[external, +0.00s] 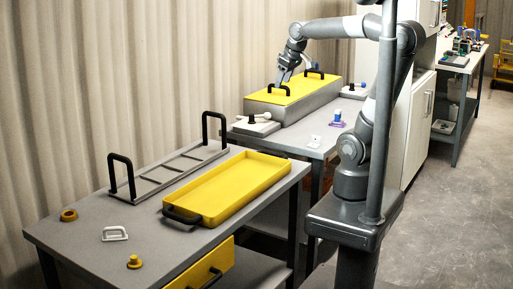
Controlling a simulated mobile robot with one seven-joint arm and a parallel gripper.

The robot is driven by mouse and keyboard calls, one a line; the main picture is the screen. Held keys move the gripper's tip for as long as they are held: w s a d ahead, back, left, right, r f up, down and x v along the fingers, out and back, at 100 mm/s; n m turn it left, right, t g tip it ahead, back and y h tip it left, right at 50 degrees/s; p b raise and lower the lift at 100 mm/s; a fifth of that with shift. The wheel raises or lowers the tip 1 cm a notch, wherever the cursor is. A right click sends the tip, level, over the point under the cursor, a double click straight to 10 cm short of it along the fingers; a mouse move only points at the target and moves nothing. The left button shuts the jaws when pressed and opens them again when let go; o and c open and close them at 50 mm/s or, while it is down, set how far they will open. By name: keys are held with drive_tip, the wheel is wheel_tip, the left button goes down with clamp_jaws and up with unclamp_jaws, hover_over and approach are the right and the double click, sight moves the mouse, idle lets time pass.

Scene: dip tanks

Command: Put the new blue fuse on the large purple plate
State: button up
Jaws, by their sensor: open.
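My gripper (284,79) is open above the long yellow-topped grey tank (300,106), close to the left black handle on its lid; I cannot tell whether it touches the handle. No large purple plate can be made out.
A yellow tray (228,188) with a black handle and a grey rack with black handles (168,170) lie on the front table. A yellow ring, a white handle and a yellow knob are at its left. A white-and-black switch (256,124) is beside the tank.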

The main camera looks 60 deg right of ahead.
drive_tip(key=s+a+f+t+y, duration=0.1)
drive_tip(key=s+a+f, duration=0.4)
drive_tip(key=s, duration=0.3)
drive_tip(key=shift+s+a+f, duration=0.15)
drive_tip(key=shift+s+a, duration=0.05)
drive_tip(key=shift+a, duration=0.1)
idle(0.8)
